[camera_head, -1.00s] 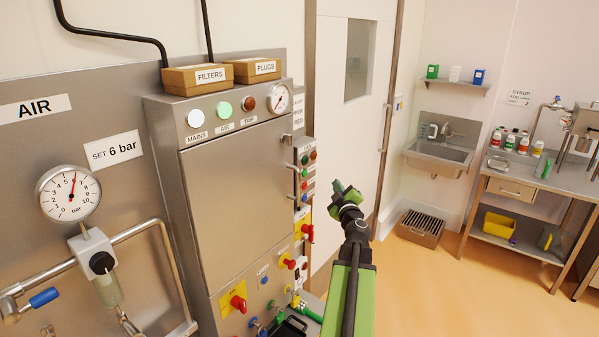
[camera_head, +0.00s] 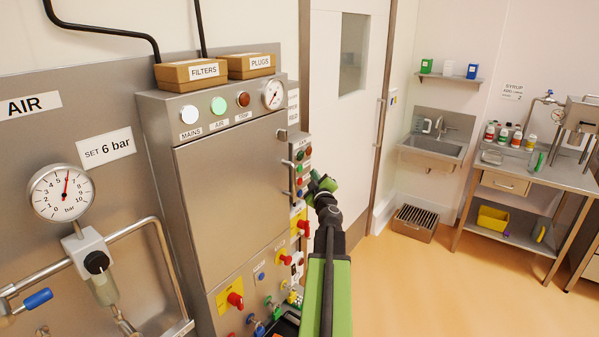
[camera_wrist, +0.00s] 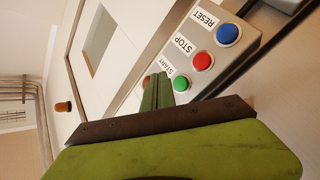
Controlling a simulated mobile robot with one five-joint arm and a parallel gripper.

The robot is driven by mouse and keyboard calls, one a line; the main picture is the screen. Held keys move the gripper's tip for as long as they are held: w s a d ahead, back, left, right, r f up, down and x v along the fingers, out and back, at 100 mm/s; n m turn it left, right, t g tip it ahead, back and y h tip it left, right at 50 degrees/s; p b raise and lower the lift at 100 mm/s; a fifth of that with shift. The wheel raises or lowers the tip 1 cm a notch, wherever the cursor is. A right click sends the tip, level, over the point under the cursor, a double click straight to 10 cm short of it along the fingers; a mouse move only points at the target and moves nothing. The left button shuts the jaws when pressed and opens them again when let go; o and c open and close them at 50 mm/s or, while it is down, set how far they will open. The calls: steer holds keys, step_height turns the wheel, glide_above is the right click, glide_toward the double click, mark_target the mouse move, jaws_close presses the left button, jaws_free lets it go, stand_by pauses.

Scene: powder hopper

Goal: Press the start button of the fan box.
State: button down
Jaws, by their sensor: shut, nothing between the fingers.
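The fan box (camera_head: 295,140) is a narrow grey panel on the right side of the steel cabinet. In the wrist view its grey face (camera_wrist: 228,54) carries a blue RESET button (camera_wrist: 228,34), a red STOP button (camera_wrist: 202,61) and a green START button (camera_wrist: 181,84). My green gripper (camera_wrist: 157,80) is shut and empty. Its fingertips are just beside the START button, over part of its label; I cannot tell whether they touch the panel. In the head view my gripper (camera_head: 315,178) is in front of the fan box's right side and hides part of it.
A white door (camera_head: 345,130) is behind. Open floor (camera_head: 420,290) lies to the right.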

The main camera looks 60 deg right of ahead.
steer(key=shift+w, duration=1.2)
steer(key=shift+w, duration=0.1)
stand_by(1.0)
steer(key=shift+w, duration=0.35)
steer(key=shift+w, duration=0.35)
stand_by(0.6)
stand_by(0.3)
steer(key=shift+s, duration=0.75)
steer(key=s, duration=0.5)
